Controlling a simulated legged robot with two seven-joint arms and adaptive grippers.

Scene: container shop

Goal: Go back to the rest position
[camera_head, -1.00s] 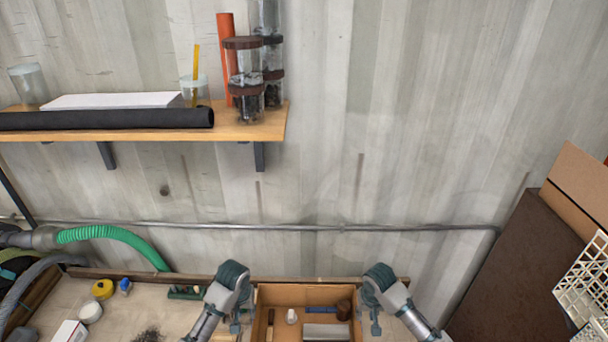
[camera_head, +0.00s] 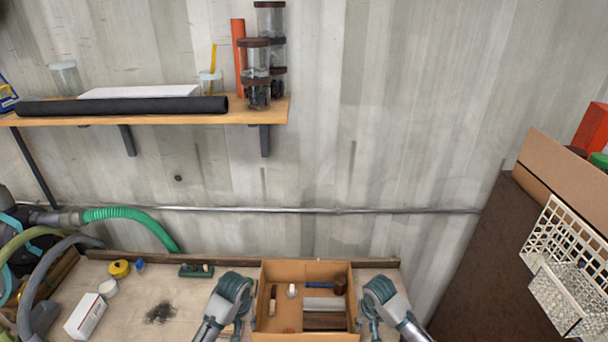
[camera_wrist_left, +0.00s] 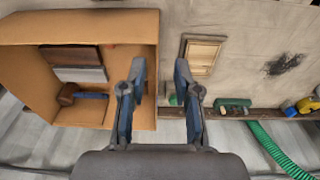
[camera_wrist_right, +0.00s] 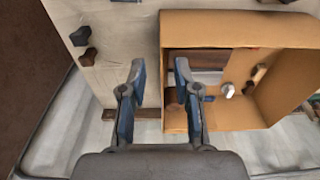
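A cardboard box (camera_head: 265,280) stands on the workbench, with my grippers on either side. It holds a mallet (camera_head: 338,286) with a dark head and blue handle, a small white item (camera_head: 292,290), a grey block (camera_head: 322,303) and brown pieces. My left gripper (camera_head: 236,320) is just left of the box; in the left wrist view its fingers (camera_wrist_left: 160,80) are apart with nothing between them. My right gripper (camera_head: 373,322) is at the box's right side; in the right wrist view its fingers (camera_wrist_right: 157,80) are apart and empty. The fingertips are partly hidden in the head view.
The workbench (camera_head: 140,295) carries a white box (camera_head: 85,316), a yellow tape-like item (camera_head: 119,268), a dark pile (camera_head: 160,313) and a green tool (camera_head: 196,271). A green hose (camera_head: 130,215) curves at left. A wall shelf (camera_head: 150,119) hangs above. A white wire basket (camera_head: 565,250) is at right.

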